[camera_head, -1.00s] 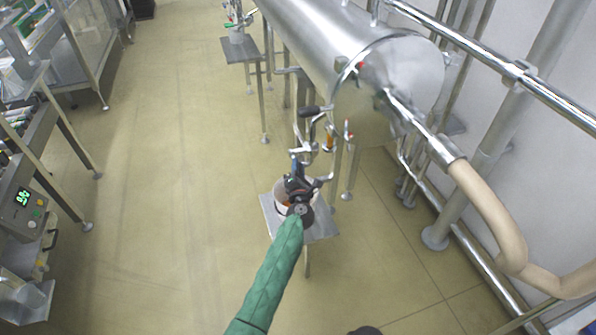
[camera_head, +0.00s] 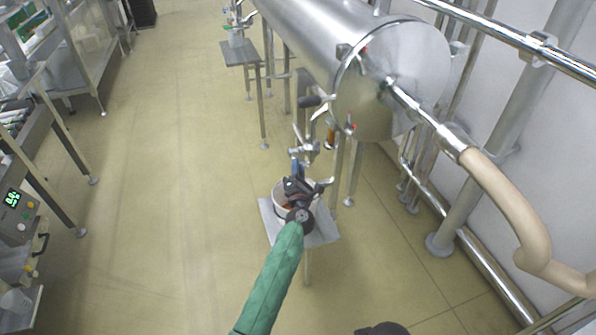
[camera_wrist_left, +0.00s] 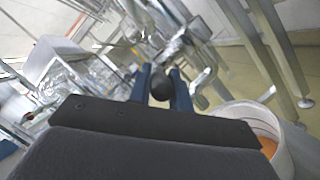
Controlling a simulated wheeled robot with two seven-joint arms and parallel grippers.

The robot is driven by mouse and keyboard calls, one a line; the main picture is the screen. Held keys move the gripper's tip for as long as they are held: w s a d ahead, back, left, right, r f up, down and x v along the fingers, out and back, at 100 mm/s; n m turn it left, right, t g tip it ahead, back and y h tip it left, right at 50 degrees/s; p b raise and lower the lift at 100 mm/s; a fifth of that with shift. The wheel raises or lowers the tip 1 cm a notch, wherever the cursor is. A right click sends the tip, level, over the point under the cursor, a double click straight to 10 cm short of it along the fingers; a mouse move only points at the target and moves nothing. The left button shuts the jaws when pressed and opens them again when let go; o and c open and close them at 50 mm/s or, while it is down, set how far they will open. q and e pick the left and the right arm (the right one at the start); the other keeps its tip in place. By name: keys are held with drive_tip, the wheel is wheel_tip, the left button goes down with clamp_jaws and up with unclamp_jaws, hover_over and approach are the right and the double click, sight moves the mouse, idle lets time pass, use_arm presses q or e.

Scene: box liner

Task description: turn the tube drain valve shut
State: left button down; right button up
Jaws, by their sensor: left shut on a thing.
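The steel tube (camera_head: 340,45) runs away from me, with drain fittings (camera_head: 304,148) hanging at its near end. My left gripper (camera_head: 295,168) is at the lower end of these fittings, above a pail (camera_head: 283,192) on a small stand. In the left wrist view, the blue fingers (camera_wrist_left: 165,88) close on the dark rounded knob of the valve handle (camera_wrist_left: 161,84). The rest of the handle and the valve body are hard to make out, being partly hidden by the gripper. My right gripper is not in view.
The small stand (camera_head: 326,230) holds the pail, which shows orange contents in the left wrist view (camera_wrist_left: 268,146). A beige hose (camera_head: 505,190) and steel rails are on the right. A bench (camera_head: 45,140) stands at left. The floor between is clear.

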use_arm(q)
drive_tip(key=c, duration=1.3)
unclamp_jaws()
drive_tip(key=shift+s+f, duration=0.2)
drive_tip(key=shift+s, duration=0.25)
drive_tip(key=s+f+b, duration=0.1)
drive_tip(key=s, duration=0.5)
drive_tip(key=shift+s+d, duration=0.15)
drive_tip(key=shift+s, duration=0.2)
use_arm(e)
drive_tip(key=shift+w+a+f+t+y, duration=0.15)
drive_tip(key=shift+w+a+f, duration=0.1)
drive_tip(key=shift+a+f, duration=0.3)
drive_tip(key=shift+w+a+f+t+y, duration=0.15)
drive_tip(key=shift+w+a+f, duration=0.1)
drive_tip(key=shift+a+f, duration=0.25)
use_arm(q)
drive_tip(key=shift+f, duration=0.1)
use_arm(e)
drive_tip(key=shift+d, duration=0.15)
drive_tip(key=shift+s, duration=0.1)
